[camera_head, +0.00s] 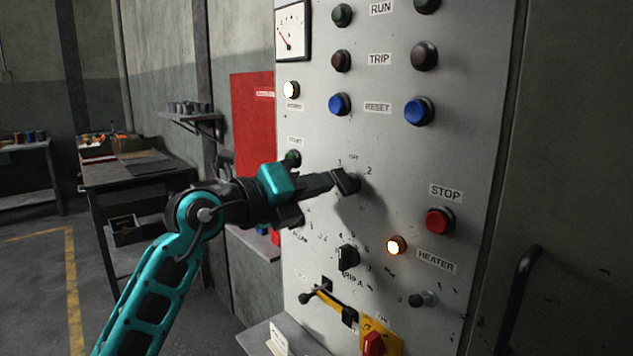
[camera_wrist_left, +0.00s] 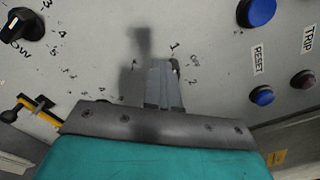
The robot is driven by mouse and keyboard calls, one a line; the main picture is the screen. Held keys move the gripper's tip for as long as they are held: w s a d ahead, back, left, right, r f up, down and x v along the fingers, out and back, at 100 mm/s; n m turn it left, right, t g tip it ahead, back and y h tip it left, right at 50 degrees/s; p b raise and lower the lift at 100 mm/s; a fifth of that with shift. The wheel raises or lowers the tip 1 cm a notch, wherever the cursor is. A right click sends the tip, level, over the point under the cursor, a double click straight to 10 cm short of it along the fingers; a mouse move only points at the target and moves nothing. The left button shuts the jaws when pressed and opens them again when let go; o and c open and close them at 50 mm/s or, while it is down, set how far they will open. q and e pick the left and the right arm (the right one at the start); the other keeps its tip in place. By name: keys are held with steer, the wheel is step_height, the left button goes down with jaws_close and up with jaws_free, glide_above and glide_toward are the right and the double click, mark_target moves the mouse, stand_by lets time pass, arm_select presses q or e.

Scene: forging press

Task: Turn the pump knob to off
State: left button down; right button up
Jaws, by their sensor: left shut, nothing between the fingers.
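The knob marked 1, OFF and 2 (camera_head: 346,181) is a dark selector on the grey panel. Its grip leans to the upper left, toward the 1 mark. My left gripper (camera_head: 328,183) is shut, with its fingertips at the left side of this knob; I cannot tell whether they touch it. In the left wrist view the shut fingers (camera_wrist_left: 164,84) cover most of the knob, and only a dark edge (camera_wrist_left: 176,66) shows beside the 1 mark. My right gripper is not in view.
A lower black knob (camera_head: 347,257) with a number scale, a lit heater lamp (camera_head: 396,245) and a red STOP button (camera_head: 439,221) are nearby. Blue RESET buttons (camera_head: 418,111) sit above. A yellow lever (camera_head: 330,304) sticks out below. A workbench (camera_head: 130,172) stands at left.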

arm_select(q)
steer(key=shift+s+d+r+p, duration=0.2)
steer(key=shift+d+p, duration=0.05)
steer(key=shift+p, duration=0.2)
stand_by(0.8)
steer(key=shift+s+d+r, duration=0.1)
steer(key=shift+s+r, duration=0.05)
steer(key=shift+s, duration=0.1)
stand_by(0.3)
steer(key=shift+a+r, duration=0.1)
steer(key=shift+a, duration=0.1)
steer(key=v, duration=0.8)
steer(key=shift+a, duration=0.15)
steer(key=shift+w, duration=0.1)
